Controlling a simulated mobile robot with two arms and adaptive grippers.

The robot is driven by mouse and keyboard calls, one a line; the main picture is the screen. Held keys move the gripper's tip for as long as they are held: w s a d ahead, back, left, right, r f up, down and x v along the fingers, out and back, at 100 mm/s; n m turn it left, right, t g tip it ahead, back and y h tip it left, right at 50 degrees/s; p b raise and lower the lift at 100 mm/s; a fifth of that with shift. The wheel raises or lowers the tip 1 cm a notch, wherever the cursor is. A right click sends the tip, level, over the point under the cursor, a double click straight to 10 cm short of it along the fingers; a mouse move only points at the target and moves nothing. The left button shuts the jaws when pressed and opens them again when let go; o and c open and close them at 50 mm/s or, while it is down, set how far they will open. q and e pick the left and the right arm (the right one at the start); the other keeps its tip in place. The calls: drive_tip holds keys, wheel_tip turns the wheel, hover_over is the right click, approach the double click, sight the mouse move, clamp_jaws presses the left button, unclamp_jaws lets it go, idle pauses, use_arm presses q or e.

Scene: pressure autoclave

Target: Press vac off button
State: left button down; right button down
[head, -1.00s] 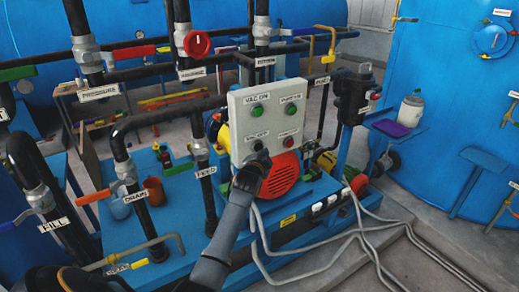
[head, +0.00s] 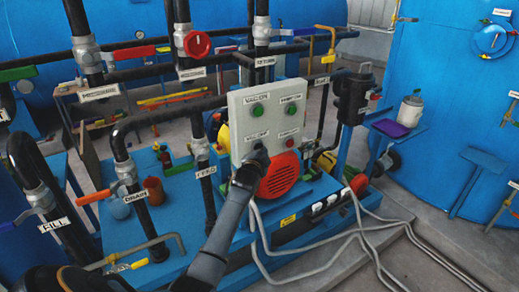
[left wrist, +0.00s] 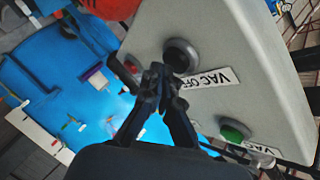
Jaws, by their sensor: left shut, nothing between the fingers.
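The pale control box (head: 268,96) stands on the blue skid, with two green buttons above and a VAC OFF label (head: 256,134) at lower left. In the left wrist view the VAC OFF button (left wrist: 181,56) is a dark round knob beside its label (left wrist: 207,79). In the head view my gripper hides this button. My left gripper (head: 260,152) is shut and empty at the box's lower left face. In the left wrist view its fingertips (left wrist: 158,72) are just beside the button; I cannot tell whether they touch it. My right gripper is not in view.
A red button (head: 290,142) sits right of the VAC OFF label. A green button (left wrist: 234,131) is near my fingers in the left wrist view. A red motor cover (head: 279,176) is below the box. Black pipes (head: 205,190) with valves stand to the left.

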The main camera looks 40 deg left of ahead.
use_arm(q)
drive_tip(key=shift+w+a, duration=0.15)
drive_tip(key=shift+a, duration=0.25)
idle(0.3)
drive_tip(key=shift+d, duration=0.1)
drive_tip(key=shift+s+d+p, duration=0.35)
drive_tip(key=shift+d+p, duration=0.15)
drive_tip(key=shift+d, duration=0.3)
drive_tip(key=shift+s+d+p, duration=0.3)
drive_tip(key=shift+d+p, duration=0.05)
drive_tip(key=shift+d, duration=0.4)
drive_tip(key=shift+s+d+p, duration=0.3)
drive_tip(key=shift+s+d, duration=0.05)
drive_tip(key=shift+d, duration=0.4)
drive_tip(key=shift+s+d+p, duration=0.3)
drive_tip(key=shift+d+p, duration=0.05)
drive_tip(key=shift+d, duration=0.4)
